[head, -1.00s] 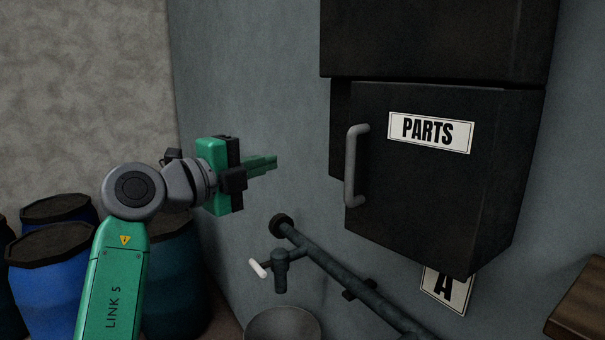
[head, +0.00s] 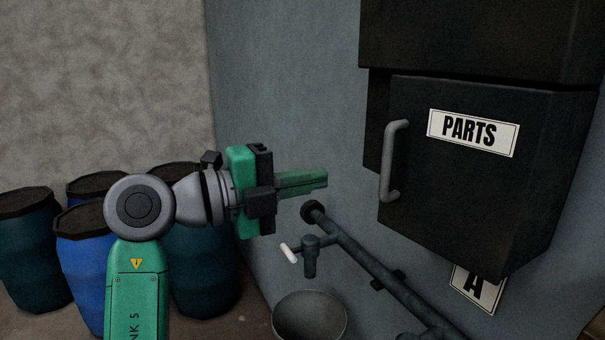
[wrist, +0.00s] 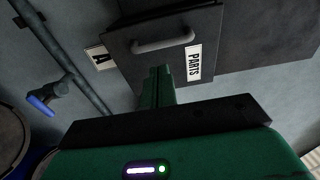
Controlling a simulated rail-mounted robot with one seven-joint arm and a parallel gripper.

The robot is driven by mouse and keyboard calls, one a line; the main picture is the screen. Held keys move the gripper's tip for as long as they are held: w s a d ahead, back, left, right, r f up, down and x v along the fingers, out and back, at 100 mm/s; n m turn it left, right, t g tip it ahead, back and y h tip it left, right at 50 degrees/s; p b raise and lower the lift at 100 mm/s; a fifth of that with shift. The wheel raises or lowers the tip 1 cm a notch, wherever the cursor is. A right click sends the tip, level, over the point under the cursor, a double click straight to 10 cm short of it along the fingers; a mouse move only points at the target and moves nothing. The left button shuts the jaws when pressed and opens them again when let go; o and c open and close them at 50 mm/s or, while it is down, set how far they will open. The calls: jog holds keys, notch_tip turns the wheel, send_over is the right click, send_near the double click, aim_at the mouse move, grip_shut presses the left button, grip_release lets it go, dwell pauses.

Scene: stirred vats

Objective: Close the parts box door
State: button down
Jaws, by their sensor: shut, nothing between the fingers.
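The dark parts box door (head: 450,190) carries a white PARTS label (head: 472,132) and a grey bar handle (head: 393,160) near its left edge. The door's left edge stands forward of a dark box part behind it, so it looks ajar; how far is hard to tell. My gripper (head: 326,180) is left of the handle, apart from it in the head view, with its green fingers shut and empty, pointing right. In the wrist view the shut fingers (wrist: 161,70) point toward the door, with the handle (wrist: 163,42) beyond their tips. The box inside is hidden.
An A sign (head: 478,290) hangs under the box. Blue barrels (head: 30,255) stand at left.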

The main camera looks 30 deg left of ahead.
aim_at(382, 167)
jog(key=p+x, duration=0.2)
jog(key=x, duration=0.7)
jog(key=shift+w+d, duration=0.1)
jog(key=shift+w, duration=0.15)
